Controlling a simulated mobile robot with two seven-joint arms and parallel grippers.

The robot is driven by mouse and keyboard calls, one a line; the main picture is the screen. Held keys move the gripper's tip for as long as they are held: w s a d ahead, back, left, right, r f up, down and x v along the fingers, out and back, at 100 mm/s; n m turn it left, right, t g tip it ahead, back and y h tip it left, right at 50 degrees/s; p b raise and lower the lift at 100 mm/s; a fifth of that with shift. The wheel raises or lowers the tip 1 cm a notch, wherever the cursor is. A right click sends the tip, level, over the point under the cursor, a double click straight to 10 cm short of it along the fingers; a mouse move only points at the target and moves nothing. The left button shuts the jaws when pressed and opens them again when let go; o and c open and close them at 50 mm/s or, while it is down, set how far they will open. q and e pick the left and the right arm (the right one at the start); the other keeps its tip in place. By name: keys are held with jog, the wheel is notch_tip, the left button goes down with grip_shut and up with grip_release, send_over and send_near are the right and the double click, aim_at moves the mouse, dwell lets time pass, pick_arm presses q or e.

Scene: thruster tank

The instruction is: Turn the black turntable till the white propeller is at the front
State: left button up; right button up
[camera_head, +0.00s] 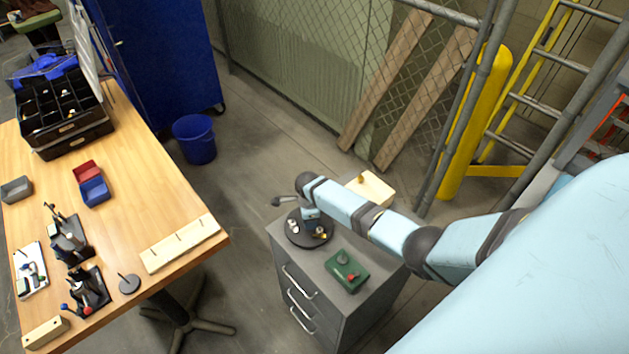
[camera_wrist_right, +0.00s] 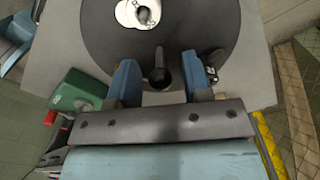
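The black turntable (camera_head: 300,240) lies on top of a grey drawer cabinet. It fills the upper middle of the right wrist view (camera_wrist_right: 105,35). A white propeller (camera_wrist_right: 130,14) sits on it near the top edge of that view. In the head view, small white and brass parts (camera_head: 320,233) show on the turntable, too small to name surely. My right gripper (camera_head: 311,214) is over the turntable. In the wrist view its two blue fingers (camera_wrist_right: 162,82) are apart, with a dark upright knob (camera_wrist_right: 160,72) between them and gaps on both sides. My left gripper is out of view.
A green box with a red knob (camera_head: 346,271) stands beside the turntable on the cabinet (camera_head: 345,315). A pale wooden block (camera_head: 372,188) is behind my right arm. A wooden workbench (camera_head: 150,200) with bins and fixtures is at left. Floor separates bench and cabinet.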

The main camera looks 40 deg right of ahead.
jog(key=shift+r, duration=0.1)
jog(key=shift+r, duration=4.45)
